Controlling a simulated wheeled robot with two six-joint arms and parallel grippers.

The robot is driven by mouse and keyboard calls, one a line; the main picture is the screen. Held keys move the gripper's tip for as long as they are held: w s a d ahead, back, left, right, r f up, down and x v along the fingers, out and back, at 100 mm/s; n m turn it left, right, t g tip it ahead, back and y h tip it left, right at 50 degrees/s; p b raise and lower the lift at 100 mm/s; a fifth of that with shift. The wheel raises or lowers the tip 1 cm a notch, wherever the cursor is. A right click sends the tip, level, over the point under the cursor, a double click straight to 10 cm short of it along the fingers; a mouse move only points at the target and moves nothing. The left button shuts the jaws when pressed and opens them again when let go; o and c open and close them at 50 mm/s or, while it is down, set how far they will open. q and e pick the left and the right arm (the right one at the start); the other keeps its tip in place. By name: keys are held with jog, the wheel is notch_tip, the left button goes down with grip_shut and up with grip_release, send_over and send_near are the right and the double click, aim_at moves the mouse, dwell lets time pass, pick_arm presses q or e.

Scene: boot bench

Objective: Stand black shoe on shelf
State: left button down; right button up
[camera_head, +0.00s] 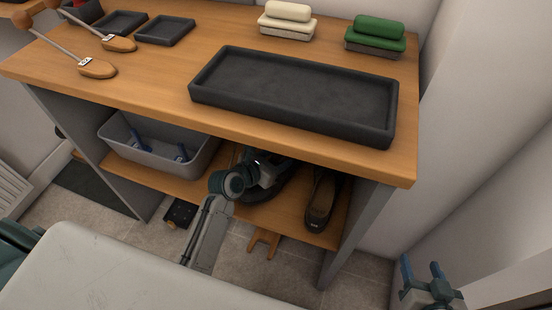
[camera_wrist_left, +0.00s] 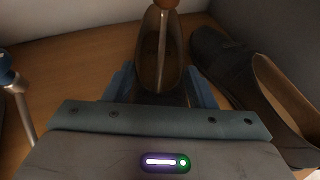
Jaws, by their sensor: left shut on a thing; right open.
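My left gripper (camera_head: 275,182) reaches onto the lower shelf (camera_head: 285,212). In the left wrist view its blue fingers (camera_wrist_left: 164,88) are shut on a dark shoe (camera_wrist_left: 150,62), one finger on each side. A metal rod with a reddish-brown knob (camera_wrist_left: 165,5) stands in that shoe's opening. In the head view the held shoe (camera_head: 262,196) is mostly hidden by the gripper. Another dark shoe with a tan lining (camera_head: 320,200) lies just right of it; it also shows in the left wrist view (camera_wrist_left: 235,75). My right gripper (camera_head: 425,275) is open and empty, right of the bench.
A grey bin (camera_head: 150,165) with blue-handled items stands left on the shelf. The bench top (camera_head: 150,85) holds a black tray (camera_head: 295,90), wooden shoe trees (camera_head: 97,67), and cream and green brushes (camera_head: 375,35). A wooden forked piece (camera_head: 264,243) lies on the floor in front.

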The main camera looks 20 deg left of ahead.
pick_arm(q)
jog(key=shift+f, duration=0.35)
dwell(0.4)
jog(key=c, duration=0.5)
grip_release()
jog(key=shift+f, duration=0.15)
jog(key=shift+s+a, duration=0.15)
jog(key=shift+s, duration=0.2)
jog(key=shift+p+v, duration=0.45)
jog(key=shift+v, duration=0.7)
jog(key=p+v, duration=0.1)
jog(key=v, duration=0.7)
jog(key=shift+w+p, duration=0.15)
jog(key=shift+p, duration=0.25)
pick_arm(e)
jog(key=s+f+g, duration=0.1)
jog(key=s+g, duration=0.2)
jog(key=s+f+g, duration=0.1)
jog(key=shift+s+d+f+n+g, duration=0.1)
jog(key=shift+s+f+n+g, duration=0.1)
jog(key=shift+f+n+g, duration=0.1)
